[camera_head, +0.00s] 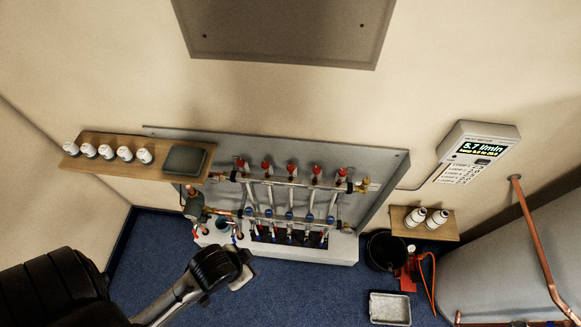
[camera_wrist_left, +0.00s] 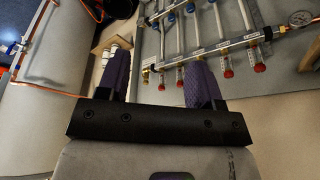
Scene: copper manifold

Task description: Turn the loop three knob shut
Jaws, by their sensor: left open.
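The copper manifold's upper bar (camera_head: 280,180) carries a row of red-capped knobs, the middle one (camera_head: 291,169) third from either end. The lower bar (camera_head: 275,219) carries a row of blue knobs, with its middle one (camera_head: 289,215) below. I cannot read which knob is labelled loop three. In the left wrist view the manifold appears upside down, with red caps (camera_wrist_left: 228,72) beyond the fingers and blue knobs (camera_wrist_left: 171,15) higher up. My left gripper (camera_wrist_left: 160,82) is open and empty, apart from the knobs. In the head view its arm reaches in low, in front of the manifold. My right gripper is out of view.
A wooden shelf (camera_head: 110,158) with several white caps and a dark box is at left. A wall display (camera_head: 482,150) reads 5.7 l/min. A black bucket (camera_head: 385,250), red pump (camera_head: 408,268), tray (camera_head: 390,308) and tank (camera_head: 490,260) stand right.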

